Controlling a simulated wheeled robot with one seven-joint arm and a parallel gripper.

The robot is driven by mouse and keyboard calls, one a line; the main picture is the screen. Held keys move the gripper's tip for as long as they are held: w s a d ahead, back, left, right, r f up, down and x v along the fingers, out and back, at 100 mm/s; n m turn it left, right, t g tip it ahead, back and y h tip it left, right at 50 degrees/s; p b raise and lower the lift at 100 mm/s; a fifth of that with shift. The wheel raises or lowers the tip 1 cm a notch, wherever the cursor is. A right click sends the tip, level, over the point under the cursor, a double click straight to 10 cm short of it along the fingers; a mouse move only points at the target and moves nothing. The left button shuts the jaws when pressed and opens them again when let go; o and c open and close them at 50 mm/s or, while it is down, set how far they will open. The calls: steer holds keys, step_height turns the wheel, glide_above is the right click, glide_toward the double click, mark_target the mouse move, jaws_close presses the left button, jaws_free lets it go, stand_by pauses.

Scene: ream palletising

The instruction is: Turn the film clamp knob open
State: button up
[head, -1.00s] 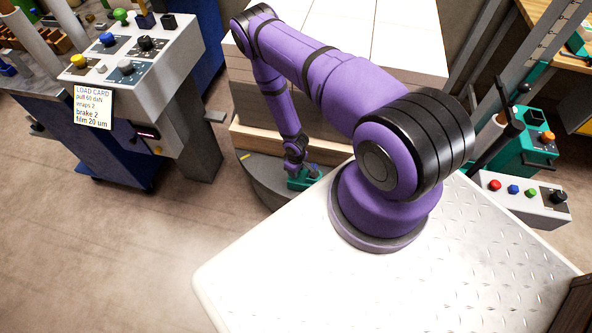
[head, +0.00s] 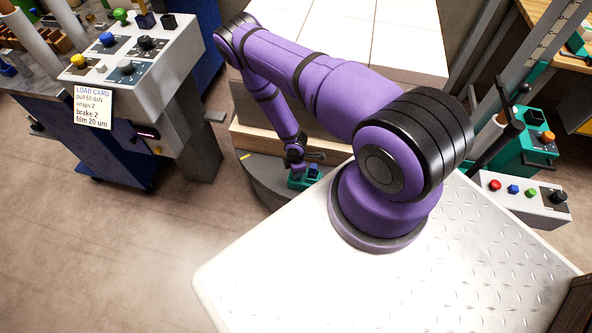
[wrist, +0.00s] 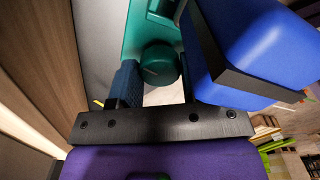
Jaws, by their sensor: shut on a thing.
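The film clamp knob (wrist: 160,66) is a round teal knob with a pale pointer line, in the middle of the wrist view. My gripper (wrist: 162,78) is shut on it, with a dark blue finger on its left side and a black finger on its right. The teal clamp body (wrist: 143,28) lies behind the knob. In the head view, the teal clamp (head: 302,181) sits low by the grey round base, and my gripper (head: 297,168) is down at it. The knob itself is hidden there by my arm.
The grey turntable base (head: 262,180) and white-topped load (head: 400,50) lie beyond my arm. A control console (head: 135,55) with a load card (head: 93,107) stands left. Open floor lies front left.

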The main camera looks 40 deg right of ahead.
steer(key=shift+n, duration=0.6)
steer(key=o, duration=0.7)
steer(key=shift+c, duration=0.2)
step_height(320, 180, up, 11)
steer(key=shift+f, duration=0.1)
stand_by(0.3)
